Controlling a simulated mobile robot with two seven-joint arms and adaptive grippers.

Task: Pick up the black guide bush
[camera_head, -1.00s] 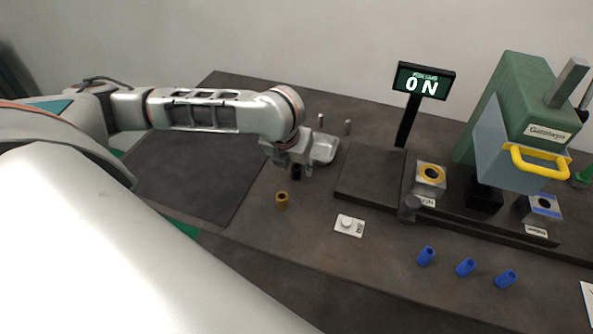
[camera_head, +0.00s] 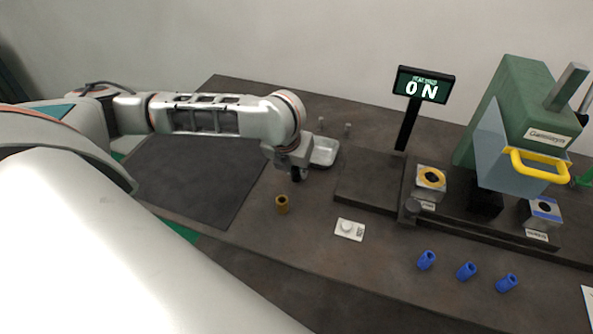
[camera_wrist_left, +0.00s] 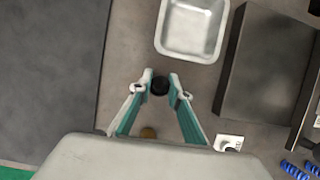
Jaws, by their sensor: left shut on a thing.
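The black guide bush (camera_wrist_left: 160,85) is between the fingertips of my left gripper (camera_wrist_left: 161,83) in the left wrist view, with a finger on each side. In the head view the bush (camera_head: 297,174) shows as a small dark shape under my left gripper (camera_head: 296,170). The gripper is shut on it. Whether the bush still touches the table I cannot tell. My right gripper is not visible in either view.
A brass bush (camera_head: 282,204) stands just in front of the gripper. A metal tray (camera_head: 324,152) lies behind it. A white button plate (camera_head: 350,229), several blue bushes (camera_head: 466,271) and a green press (camera_head: 528,110) are to the right. A dark mat (camera_head: 195,175) lies left.

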